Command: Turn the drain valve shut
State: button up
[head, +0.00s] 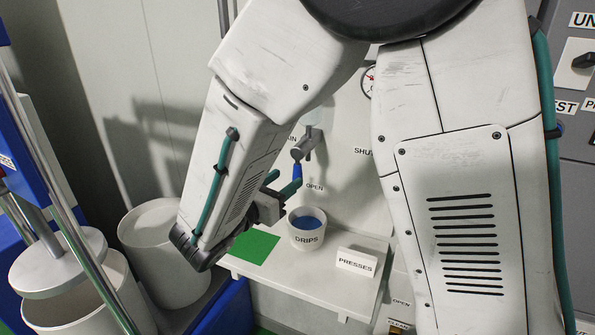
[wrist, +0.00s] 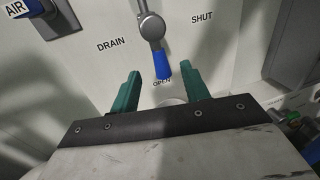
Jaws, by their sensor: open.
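The drain valve has a metal body and a lever with a blue grip (wrist: 162,66). In the wrist view the lever hangs down and its blue end points at the OPEN label (wrist: 162,83). The SHUT label (wrist: 202,18) is up and to the right, and the DRAIN label (wrist: 111,45) is to the left. The blue lever also shows in the head view (head: 297,172). My gripper (wrist: 161,82) is open, with its two green fingers on either side of the lever's lower end in the picture. I cannot tell whether either finger touches it.
White drums (head: 165,250) stand at the left. An AIR fitting (wrist: 40,15) is at the wrist view's upper left.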

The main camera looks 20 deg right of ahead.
aim_at(294, 173)
jog(key=x, duration=0.6)
jog(key=shift+s, duration=0.1)
grip_shut()
jog(key=shift+a, duration=0.1)
